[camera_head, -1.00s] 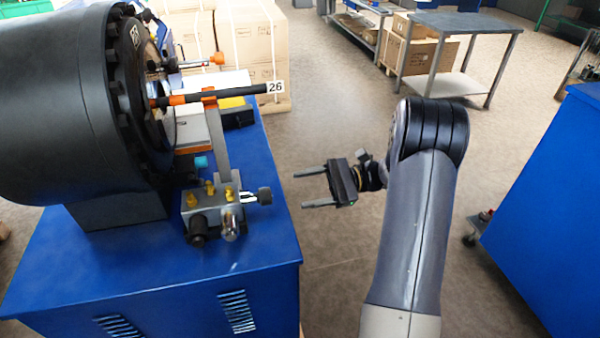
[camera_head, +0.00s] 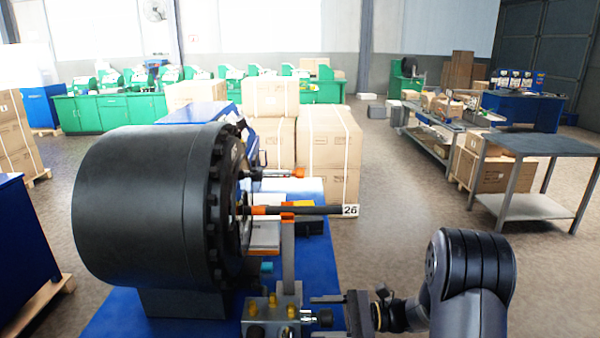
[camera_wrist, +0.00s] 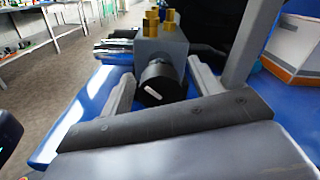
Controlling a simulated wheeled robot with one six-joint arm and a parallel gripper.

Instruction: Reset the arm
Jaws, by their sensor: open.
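My gripper (camera_head: 318,317) is at the bottom of the head view, with its two fingers pointing left toward the crimper's grey valve block (camera_head: 268,318). The fingers are apart and hold nothing. In the wrist view my gripper (camera_wrist: 160,88) has the block's round black knob (camera_wrist: 158,82) showing between its fingers; I cannot tell whether they touch it. The block (camera_wrist: 160,45) with brass fittings stands just beyond. My arm bends at the lower right of the head view.
The large black crimper head (camera_head: 140,215) stands on a blue base (camera_head: 110,318). A dark rod with orange parts and a "26" tag (camera_head: 350,211) sticks out above the block. Cartons (camera_head: 330,140) stand behind. A grey table (camera_head: 535,145) is at right, with open floor before it.

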